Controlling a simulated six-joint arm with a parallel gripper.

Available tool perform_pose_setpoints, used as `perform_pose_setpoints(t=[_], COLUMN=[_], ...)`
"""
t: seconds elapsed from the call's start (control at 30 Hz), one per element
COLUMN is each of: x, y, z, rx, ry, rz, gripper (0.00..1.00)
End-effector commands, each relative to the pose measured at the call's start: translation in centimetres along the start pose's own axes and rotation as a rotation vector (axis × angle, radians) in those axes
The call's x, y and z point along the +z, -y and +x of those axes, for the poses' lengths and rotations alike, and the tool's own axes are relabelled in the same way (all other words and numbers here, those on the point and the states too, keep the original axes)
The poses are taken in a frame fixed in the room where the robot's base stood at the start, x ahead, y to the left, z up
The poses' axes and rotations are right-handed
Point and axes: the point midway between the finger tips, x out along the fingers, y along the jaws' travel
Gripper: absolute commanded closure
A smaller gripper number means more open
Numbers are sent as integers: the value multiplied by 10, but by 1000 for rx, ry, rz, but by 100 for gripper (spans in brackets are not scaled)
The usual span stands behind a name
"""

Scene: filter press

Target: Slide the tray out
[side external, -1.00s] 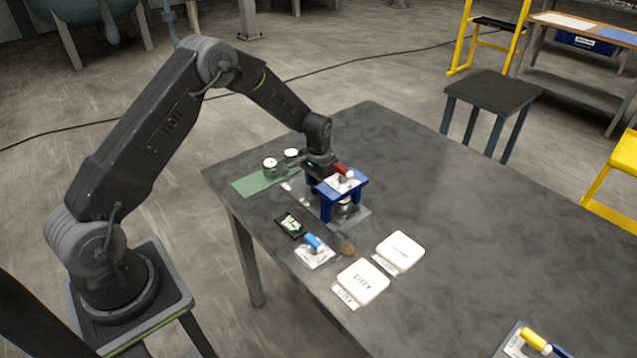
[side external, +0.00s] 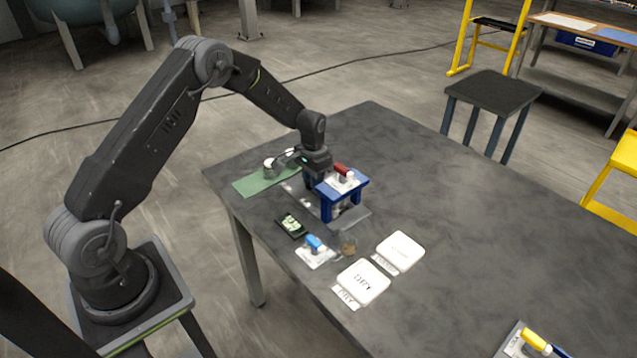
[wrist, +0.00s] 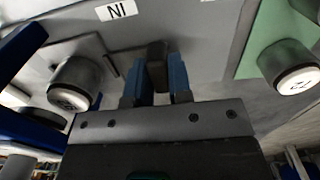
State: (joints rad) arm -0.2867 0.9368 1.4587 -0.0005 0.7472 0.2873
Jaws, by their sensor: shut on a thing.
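The press, a blue frame (side external: 346,187) with a red handle (side external: 342,169) on top, stands on the table. My gripper (side external: 308,183) is at its left side, low over the grey base plate (side external: 354,221). In the wrist view my gripper (wrist: 158,80) has its two blue fingers shut on a dark upright block (wrist: 157,62), seemingly the tray's handle. A grey cylinder (wrist: 76,84) with a white marked top stands left of the fingers, near the blue frame (wrist: 22,42). The tray itself is mostly hidden by my gripper and the frame.
A green mat (side external: 252,184) with white-topped cylinders (side external: 269,163) lies at the left. A small dark device (side external: 291,225), a blue-handled item (side external: 313,243) and two white boxes (side external: 363,282) lie in front.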

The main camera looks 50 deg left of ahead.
Motion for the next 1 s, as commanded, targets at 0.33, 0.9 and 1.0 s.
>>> perform_pose_setpoints(t=[0.33,0.9,1.0], x=[0,0,0], y=[64,67,66], z=[0,0,0], rx=[-1,-4,-3], ry=[-1,-3,-2], rz=[-2,-1,0], gripper=[100,56,55])
